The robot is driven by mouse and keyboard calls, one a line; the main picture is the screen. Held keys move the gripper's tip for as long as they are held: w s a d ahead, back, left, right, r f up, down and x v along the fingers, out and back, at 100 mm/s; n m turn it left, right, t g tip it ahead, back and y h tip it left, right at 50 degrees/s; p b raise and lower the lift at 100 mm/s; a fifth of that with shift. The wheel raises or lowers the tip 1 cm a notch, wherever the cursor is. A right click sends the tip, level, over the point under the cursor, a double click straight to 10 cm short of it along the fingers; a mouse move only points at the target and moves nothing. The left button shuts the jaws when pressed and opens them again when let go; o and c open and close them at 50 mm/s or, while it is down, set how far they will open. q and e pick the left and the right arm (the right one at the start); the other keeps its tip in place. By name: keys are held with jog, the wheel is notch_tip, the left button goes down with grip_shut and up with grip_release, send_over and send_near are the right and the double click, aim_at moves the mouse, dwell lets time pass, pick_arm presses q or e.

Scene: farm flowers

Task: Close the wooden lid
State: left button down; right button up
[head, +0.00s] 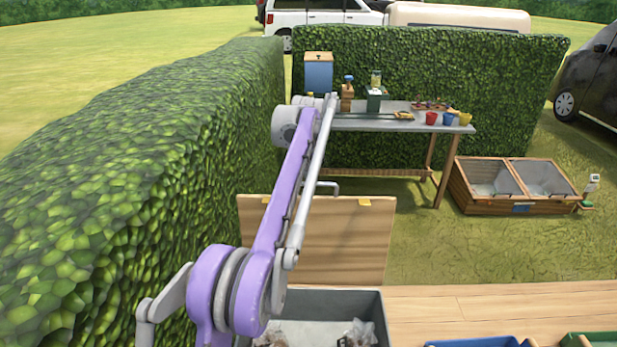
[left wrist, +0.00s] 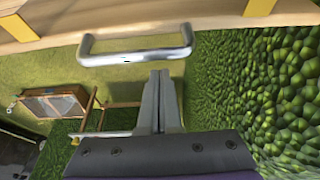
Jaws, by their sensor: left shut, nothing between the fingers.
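The wooden lid (head: 345,240) stands open and upright at the back of a grey box (head: 381,315). A metal handle (head: 328,186) and yellow patches sit at its top edge. In the left wrist view, the lid's edge (left wrist: 130,20) crosses the top, with the silver handle (left wrist: 135,58) below it. My left gripper (left wrist: 160,72) is shut and empty, its tips close to the handle bar; I cannot tell if they touch. In the head view my purple arm crosses in front of the lid, and the gripper is hidden. My right gripper is not in view.
A tall hedge (head: 130,190) runs along the left. A table (head: 400,122) with pots and a blue box stands behind the lid, and a wooden cold frame (head: 510,205) is at right. Blue (head: 475,342) and green (head: 590,340) crates show at the bottom right.

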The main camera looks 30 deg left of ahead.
pick_arm(q)
jog(key=shift+s+d+r, duration=0.25)
jog(key=shift+s+d, duration=0.1)
jog(key=shift+s, duration=0.2)
jog(key=shift+s+d+r, duration=0.2)
jog(key=shift+s+d, duration=0.15)
jog(key=shift+s, duration=0.15)
jog(key=shift+s, duration=0.15)
